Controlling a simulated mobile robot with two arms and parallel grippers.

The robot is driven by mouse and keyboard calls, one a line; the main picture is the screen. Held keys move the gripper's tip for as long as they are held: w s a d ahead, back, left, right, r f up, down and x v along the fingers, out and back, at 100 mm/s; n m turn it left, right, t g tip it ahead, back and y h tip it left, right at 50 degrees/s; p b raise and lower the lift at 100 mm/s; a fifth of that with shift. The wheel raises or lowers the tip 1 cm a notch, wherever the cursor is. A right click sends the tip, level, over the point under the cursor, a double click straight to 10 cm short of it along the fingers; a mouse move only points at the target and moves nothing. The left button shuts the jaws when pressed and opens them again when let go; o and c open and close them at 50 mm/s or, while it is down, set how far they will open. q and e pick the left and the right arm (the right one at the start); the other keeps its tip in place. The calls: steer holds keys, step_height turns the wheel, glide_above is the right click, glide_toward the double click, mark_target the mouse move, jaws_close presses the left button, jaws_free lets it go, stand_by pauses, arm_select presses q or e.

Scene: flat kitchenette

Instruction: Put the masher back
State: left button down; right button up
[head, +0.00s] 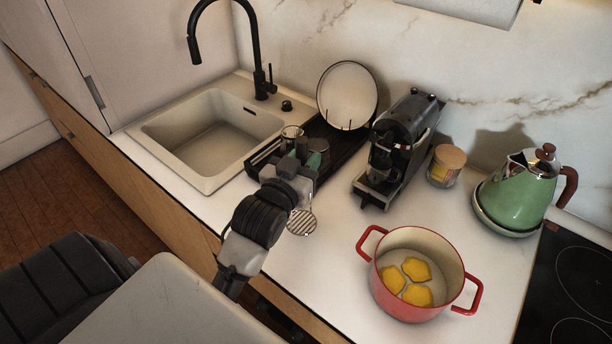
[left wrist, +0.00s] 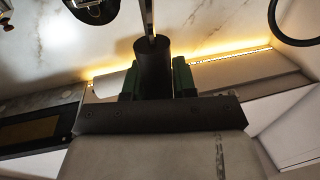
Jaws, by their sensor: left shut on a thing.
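The masher (head: 302,221) shows its round, slotted metal head in the head view, just below my left gripper and over the counter in front of the dish rack. My left gripper (head: 304,158) is shut on the masher. In the left wrist view, the masher's black handle (left wrist: 153,68) sits between the green fingers of my left gripper (left wrist: 155,82), with a thin metal shaft running on from it. In the head view my gripper hides most of the handle. I cannot tell whether the masher head touches the counter. My right gripper is not in view.
A red pot (head: 369,246) with yellow pieces stands front right. A black dish rack (head: 338,140) with a plate (head: 347,94) lies beside the sink (head: 160,134). A coffee machine (head: 402,140), jar (head: 446,165) and green kettle (head: 518,193) stand behind.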

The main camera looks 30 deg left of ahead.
arm_select(q)
steer(key=f, duration=0.4)
steer(key=shift+w, duration=0.2)
steer(key=c, duration=1.3)
jaws_free()
steer(key=shift+f, duration=0.15)
steer(key=o, duration=0.4)
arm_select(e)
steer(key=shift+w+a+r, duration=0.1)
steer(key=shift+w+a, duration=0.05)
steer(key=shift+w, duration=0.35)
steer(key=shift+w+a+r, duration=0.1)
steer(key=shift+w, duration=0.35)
